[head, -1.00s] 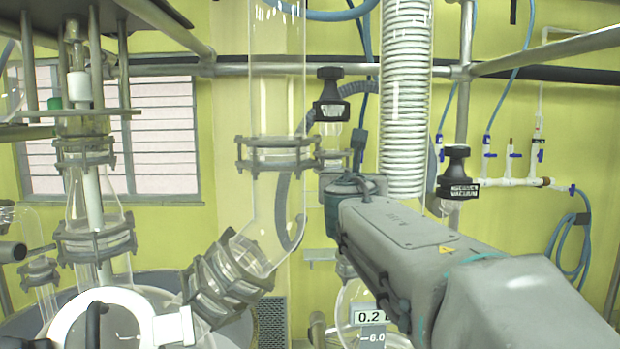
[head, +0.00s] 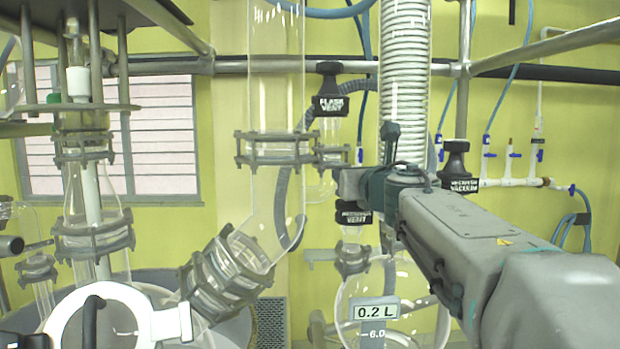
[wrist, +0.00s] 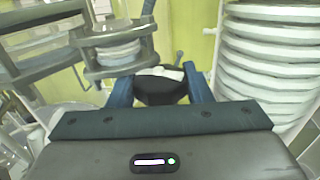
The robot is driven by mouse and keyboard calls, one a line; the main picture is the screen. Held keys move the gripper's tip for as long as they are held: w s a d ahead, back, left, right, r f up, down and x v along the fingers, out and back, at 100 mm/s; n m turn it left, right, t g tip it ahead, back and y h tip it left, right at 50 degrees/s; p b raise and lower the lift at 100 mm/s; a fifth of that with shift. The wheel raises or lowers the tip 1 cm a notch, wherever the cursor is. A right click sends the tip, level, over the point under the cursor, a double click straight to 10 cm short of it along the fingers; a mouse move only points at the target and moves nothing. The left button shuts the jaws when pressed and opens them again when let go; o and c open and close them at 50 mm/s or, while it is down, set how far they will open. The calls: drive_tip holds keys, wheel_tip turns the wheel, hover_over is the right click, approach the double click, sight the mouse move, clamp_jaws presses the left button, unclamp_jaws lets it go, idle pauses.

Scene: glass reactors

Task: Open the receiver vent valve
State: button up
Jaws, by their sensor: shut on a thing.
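The receiver vent valve (head: 353,217) is a black knob with a white-lettered label, above the receiver flask (head: 345,300) in the head view. My gripper (head: 352,187) is at the top of this knob, coming in from the right. In the wrist view, the blue fingers of my gripper (wrist: 160,90) stand on both sides of the black valve knob (wrist: 160,87) and are shut on it. The knob's upper part is hidden by my gripper in the head view. I cannot tell how far the valve is turned.
The black flask vent knob (head: 328,90) is above and left of my gripper, and the receiver vacuum knob (head: 455,165) is to its right. A vertical glass column (head: 277,80) stands to the left. A white coiled condenser (head: 404,80) hangs close above my wrist.

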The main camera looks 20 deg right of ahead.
drive_tip(key=n+y, duration=0.3)
drive_tip(key=y, duration=0.1)
drive_tip(key=shift+y+b, duration=0.3)
drive_tip(key=shift+b, duration=0.05)
drive_tip(key=shift+o, duration=0.3)
drive_tip(key=shift+s+a+r+n+g+y, duration=0.15)
drive_tip(key=shift+n+g+y, duration=0.15)
drive_tip(key=shift+n+y, duration=0.35)
drive_tip(key=shift+o, duration=0.2)
drive_tip(key=shift+y, duration=0.25)
drive_tip(key=shift+a, duration=0.1)
drive_tip(key=o, duration=0.7)
drive_tip(key=shift+c, duration=0.2)
drive_tip(key=shift+w, duration=0.2)
drive_tip(key=shift+m, duration=0.25)
